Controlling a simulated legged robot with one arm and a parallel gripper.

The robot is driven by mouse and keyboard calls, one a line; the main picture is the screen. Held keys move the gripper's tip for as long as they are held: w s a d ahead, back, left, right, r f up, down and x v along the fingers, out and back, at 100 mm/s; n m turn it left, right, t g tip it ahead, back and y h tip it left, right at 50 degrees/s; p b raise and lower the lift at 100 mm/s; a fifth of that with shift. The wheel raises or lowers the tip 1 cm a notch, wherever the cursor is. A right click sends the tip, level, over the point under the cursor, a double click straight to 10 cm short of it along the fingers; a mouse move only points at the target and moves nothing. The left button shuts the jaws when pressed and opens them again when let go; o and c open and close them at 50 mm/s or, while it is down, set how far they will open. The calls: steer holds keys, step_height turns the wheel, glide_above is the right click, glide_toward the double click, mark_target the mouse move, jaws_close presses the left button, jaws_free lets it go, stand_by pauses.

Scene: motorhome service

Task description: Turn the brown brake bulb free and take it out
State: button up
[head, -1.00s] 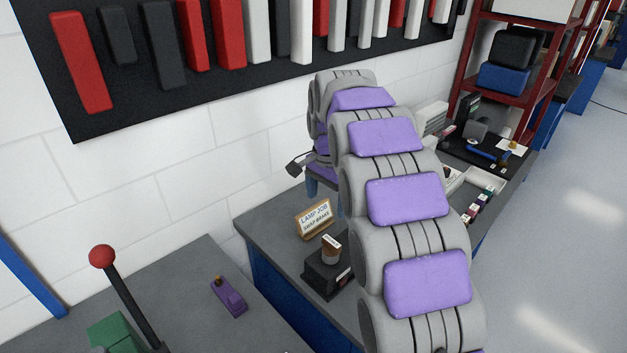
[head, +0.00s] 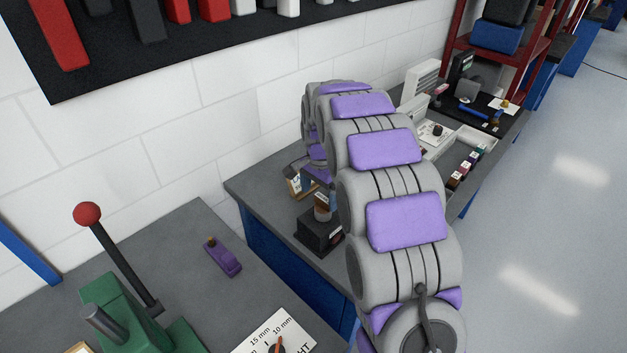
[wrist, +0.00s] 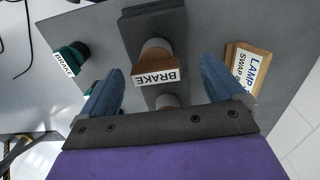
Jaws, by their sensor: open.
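The brown brake bulb (head: 322,207) stands upright in a black block-like holder (head: 317,238) on the grey bench. In the wrist view the bulb (wrist: 157,63) shows brown with a white BRAKE label and lies between the tips of my gripper (wrist: 163,72). My gripper is open, with one blue finger on each side of the bulb and a visible gap on both sides. I cannot tell how far above the bulb the fingertips are. In the head view my arm hides most of the gripper.
A wooden lamp-job sign (wrist: 246,68) stands close beside the right finger. A teal part (wrist: 72,55) with a BRAKE label is at the left of the wrist view. A purple part (head: 222,256) and a green lever press (head: 125,310) are on the near bench.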

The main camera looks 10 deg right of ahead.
mark_target(323, 198)
steer(key=d+f, duration=0.2)
steer(key=shift+d+f, duration=0.2)
steer(key=shift+d, duration=0.15)
steer(key=shift+d+f, duration=0.2)
steer(key=shift+f, duration=0.1)
steer(key=shift+a+f, duration=0.1)
steer(key=shift+f, duration=0.1)
steer(key=a, duration=0.3)
steer(key=shift+a, duration=0.2)
steer(key=d, duration=0.3)
steer(key=shift+f, duration=0.1)
steer(key=c, duration=0.6)
steer(key=shift+a, duration=0.2)
steer(key=c, duration=0.3)
steer(key=shift+a, duration=0.5)
steer(key=shift+c, duration=0.7)
